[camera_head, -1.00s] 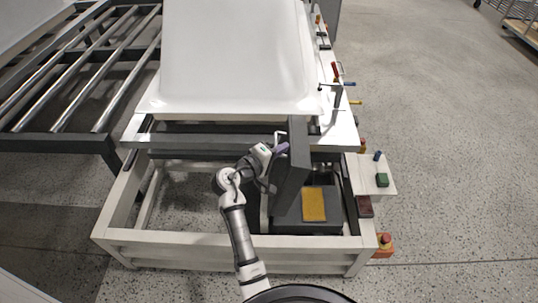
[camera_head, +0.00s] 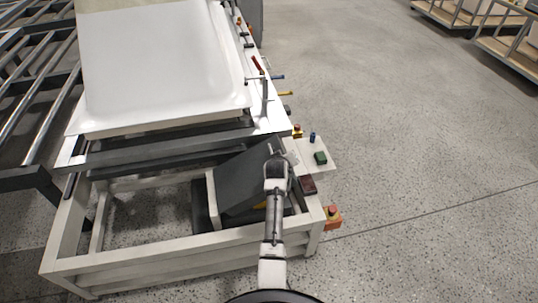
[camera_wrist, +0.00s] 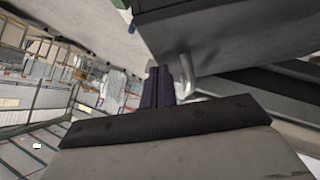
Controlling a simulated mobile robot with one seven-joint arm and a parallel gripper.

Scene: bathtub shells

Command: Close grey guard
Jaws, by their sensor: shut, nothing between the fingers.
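The grey guard (camera_head: 240,180) is a dark grey panel at the near end of the bench. It leans over to the right, above the box below it, and most of the yellow plate (camera_head: 261,206) is hidden under it. My gripper (camera_head: 274,148) is at the guard's upper right part, with the wrist covering some of its right edge. In the wrist view my shut dark purple fingers (camera_wrist: 160,88) point towards a grey panel, probably the guard (camera_wrist: 230,35). A light bracket-like handle (camera_wrist: 186,68) is right beside the fingertips; I cannot tell if they touch.
A white bathtub shell (camera_head: 160,65) lies on the bench behind. A red-topped orange button box (camera_head: 332,216) is at the near right corner. Open floor lies to the right.

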